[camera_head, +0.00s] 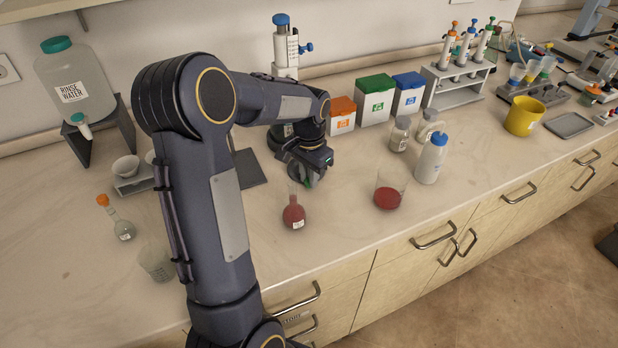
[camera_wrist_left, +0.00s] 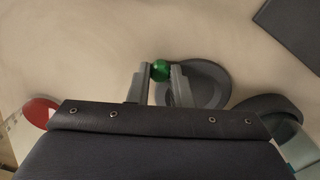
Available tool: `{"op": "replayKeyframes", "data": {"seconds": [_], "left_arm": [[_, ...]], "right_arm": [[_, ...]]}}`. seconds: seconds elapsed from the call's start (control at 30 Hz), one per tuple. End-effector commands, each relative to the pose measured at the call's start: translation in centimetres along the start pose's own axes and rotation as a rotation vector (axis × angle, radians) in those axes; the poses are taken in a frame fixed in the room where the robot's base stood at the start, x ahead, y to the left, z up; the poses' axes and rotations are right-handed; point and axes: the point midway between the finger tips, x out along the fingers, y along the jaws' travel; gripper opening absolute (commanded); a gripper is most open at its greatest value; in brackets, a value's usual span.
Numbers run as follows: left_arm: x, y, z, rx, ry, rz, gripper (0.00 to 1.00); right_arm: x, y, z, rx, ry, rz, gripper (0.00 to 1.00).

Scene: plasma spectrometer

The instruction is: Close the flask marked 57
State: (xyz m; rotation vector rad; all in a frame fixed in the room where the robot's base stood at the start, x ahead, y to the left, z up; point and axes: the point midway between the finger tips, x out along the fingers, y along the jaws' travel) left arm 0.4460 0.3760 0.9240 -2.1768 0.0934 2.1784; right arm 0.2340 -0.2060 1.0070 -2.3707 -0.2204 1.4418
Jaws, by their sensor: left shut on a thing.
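A round flask (camera_head: 294,216) with red liquid and an open neck stands on the bench; its label is too small to read. My left gripper (camera_head: 303,180) is just behind it, pointing down. In the left wrist view my left gripper (camera_wrist_left: 158,78) is shut on a small green stopper (camera_wrist_left: 160,70), held between its fingertips. A grey round dish (camera_wrist_left: 212,78) lies below and beside the fingers. My right gripper is not in view.
A beaker with red liquid (camera_head: 389,190) stands right of the red flask, with a white blue-capped bottle (camera_head: 431,160) beyond. An empty beaker (camera_head: 156,262) is at the left. Orange, green and blue boxes (camera_head: 376,103) line the back. The bench front around the red flask is clear.

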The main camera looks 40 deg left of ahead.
Motion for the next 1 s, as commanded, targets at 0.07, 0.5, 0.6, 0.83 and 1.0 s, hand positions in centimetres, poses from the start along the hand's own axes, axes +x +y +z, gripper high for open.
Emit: {"op": "replayKeyframes", "data": {"seconds": [0.07, 0.5, 0.6, 0.83, 1.0], "left_arm": [[-0.6, 0.0, -0.1, 0.0, 0.003, -0.001, 0.0], [-8.1, 4.3, 0.6, 0.006, 0.009, -0.001, 0.0], [-9.5, 6.6, 1.1, 0.007, 0.005, 0.0, 0.0], [-11.5, 11.2, 1.9, 0.006, 0.003, 0.0, 0.0], [-12.4, 13.1, 2.2, 0.003, 0.002, 0.0, 0.0]], "right_arm": [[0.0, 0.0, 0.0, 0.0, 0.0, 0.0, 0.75], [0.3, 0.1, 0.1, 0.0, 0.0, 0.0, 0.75], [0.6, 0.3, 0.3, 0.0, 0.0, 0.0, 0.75], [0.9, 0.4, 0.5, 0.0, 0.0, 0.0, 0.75], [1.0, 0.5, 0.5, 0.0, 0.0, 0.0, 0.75]]}}
